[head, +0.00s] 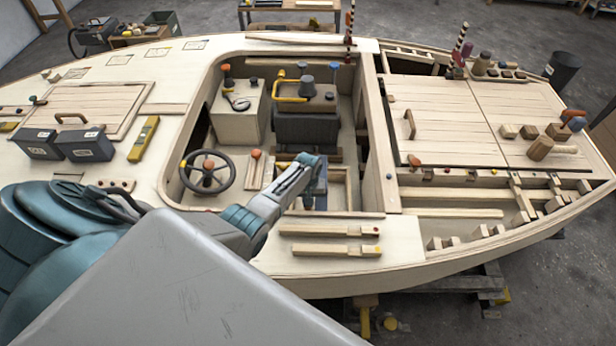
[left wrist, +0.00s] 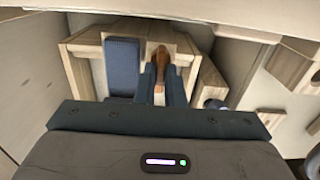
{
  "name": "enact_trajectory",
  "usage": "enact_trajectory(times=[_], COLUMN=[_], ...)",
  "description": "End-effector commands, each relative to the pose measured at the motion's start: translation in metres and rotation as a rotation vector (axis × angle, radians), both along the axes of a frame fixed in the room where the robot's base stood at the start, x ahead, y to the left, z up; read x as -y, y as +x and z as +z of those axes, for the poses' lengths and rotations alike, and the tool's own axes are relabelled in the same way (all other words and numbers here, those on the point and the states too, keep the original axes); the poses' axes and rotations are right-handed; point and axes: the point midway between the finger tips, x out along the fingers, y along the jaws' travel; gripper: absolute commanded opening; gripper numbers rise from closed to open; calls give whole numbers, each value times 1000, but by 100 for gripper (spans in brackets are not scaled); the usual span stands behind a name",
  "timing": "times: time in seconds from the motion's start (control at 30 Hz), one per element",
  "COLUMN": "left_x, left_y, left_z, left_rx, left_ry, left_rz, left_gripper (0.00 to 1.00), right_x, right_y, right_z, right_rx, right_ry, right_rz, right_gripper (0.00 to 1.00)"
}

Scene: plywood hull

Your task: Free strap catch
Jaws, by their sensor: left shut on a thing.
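An orange-brown wooden piece (left wrist: 160,58), which looks like the strap catch, stands between the fingers of my left gripper (left wrist: 162,85) in the left wrist view. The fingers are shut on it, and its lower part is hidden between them. A dark blue, woven-looking strip (left wrist: 122,66), probably the strap, lies just left of the fingers on a pale wooden frame (left wrist: 82,42). In the head view my left gripper (head: 314,192) points down into the cockpit, right of the steering wheel; the catch cannot be made out there. My right gripper is not in view.
The steering wheel (head: 207,173) and an orange-knobbed lever (head: 256,156) stand left of the gripper. A dark box with a yellow handle (head: 292,98) stands behind it. Two loose wooden bars (head: 325,230) lie on the near deck. Cockpit walls enclose the gripper closely.

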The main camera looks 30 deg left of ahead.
Motion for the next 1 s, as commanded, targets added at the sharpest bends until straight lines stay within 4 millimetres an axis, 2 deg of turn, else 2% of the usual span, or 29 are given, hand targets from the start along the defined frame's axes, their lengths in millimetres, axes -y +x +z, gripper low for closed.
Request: enact_trajectory(times=[0.27, 0.3, 0.4, 0.77, 0.87, 1.0], left_x=[0, 0, 0, 0, -1, -1], left_y=[1, 1, 1, 0, 0, 0], left_z=[1, 1, 1, 3, 11, 32], left_rx=[3, 3, 2, 1, 2, 4], left_ry=[1, 1, 0, 1, 0, 1], left_rz=[0, 0, 0, -1, -1, -2], left_gripper=[0, 13, 31, 31, 31, 31], right_x=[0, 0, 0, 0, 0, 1], right_y=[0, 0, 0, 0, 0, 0], right_z=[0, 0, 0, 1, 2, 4], right_rx=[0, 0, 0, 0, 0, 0], right_ry=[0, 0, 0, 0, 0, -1], right_rz=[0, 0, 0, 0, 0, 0], right_gripper=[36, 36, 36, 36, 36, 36])
